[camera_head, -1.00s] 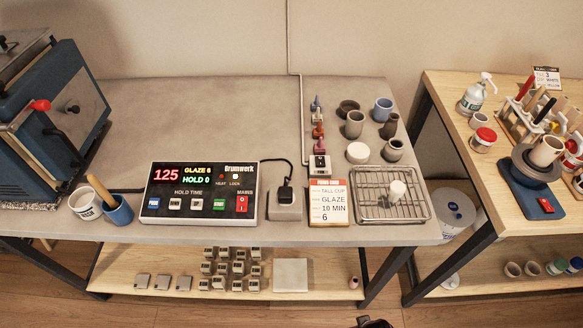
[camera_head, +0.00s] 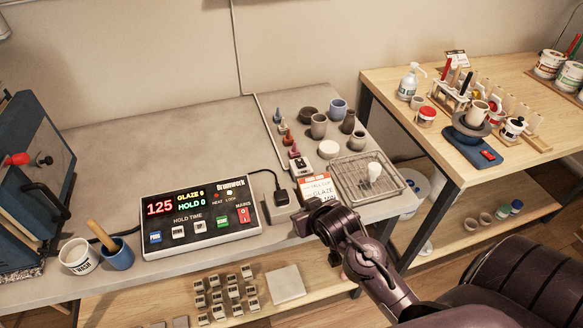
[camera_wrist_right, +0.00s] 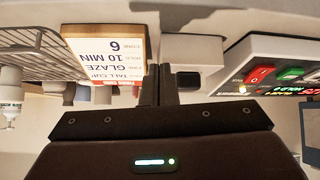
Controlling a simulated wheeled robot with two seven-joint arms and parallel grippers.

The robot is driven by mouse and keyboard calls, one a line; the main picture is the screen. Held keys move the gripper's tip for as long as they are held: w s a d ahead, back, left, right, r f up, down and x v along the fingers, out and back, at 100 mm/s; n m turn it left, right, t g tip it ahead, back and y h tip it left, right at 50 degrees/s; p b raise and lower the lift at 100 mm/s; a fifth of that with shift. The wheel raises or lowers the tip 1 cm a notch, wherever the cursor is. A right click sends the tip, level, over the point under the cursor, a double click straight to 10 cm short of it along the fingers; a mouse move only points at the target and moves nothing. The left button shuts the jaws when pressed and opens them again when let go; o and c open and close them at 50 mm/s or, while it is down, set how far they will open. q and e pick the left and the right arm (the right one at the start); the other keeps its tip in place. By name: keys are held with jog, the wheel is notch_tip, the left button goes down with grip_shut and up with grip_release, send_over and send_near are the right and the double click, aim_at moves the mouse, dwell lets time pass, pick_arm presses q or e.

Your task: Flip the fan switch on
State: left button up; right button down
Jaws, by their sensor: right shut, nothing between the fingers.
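A small white box with a dark rocker (camera_head: 299,165), at the end of a cable from the wall, looks like the fan switch; I cannot read any label on it. It stands on the grey table behind the recipe card (camera_head: 318,188). My right gripper (camera_head: 316,208) is shut and empty at the table's front edge, in front of the card and apart from the switch box. In the right wrist view the shut fingers (camera_wrist_right: 160,85) lie between the card (camera_wrist_right: 107,56) and a dark plug (camera_wrist_right: 188,80). My left gripper is out of view.
A control box (camera_head: 200,215) with a red mains switch stands left of my gripper. A wire rack (camera_head: 350,190) with a white piece is to the right. Small bottles (camera_head: 284,130) and pots (camera_head: 318,125) stand behind. A pottery wheel (camera_head: 470,140) is on the right table.

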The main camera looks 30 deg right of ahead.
aim_at(304, 172)
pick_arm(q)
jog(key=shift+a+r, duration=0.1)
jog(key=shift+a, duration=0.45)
pick_arm(e)
jog(key=w+d+r+m+t+h, duration=0.1)
jog(key=w+d+r+t, duration=0.3)
jog(key=w+d+r, duration=0.2)
jog(key=shift+w+d+r+m+h, duration=0.25)
jog(key=shift+r+m+h, duration=0.15)
jog(key=shift+r, duration=0.15)
jog(key=shift+d, duration=0.1)
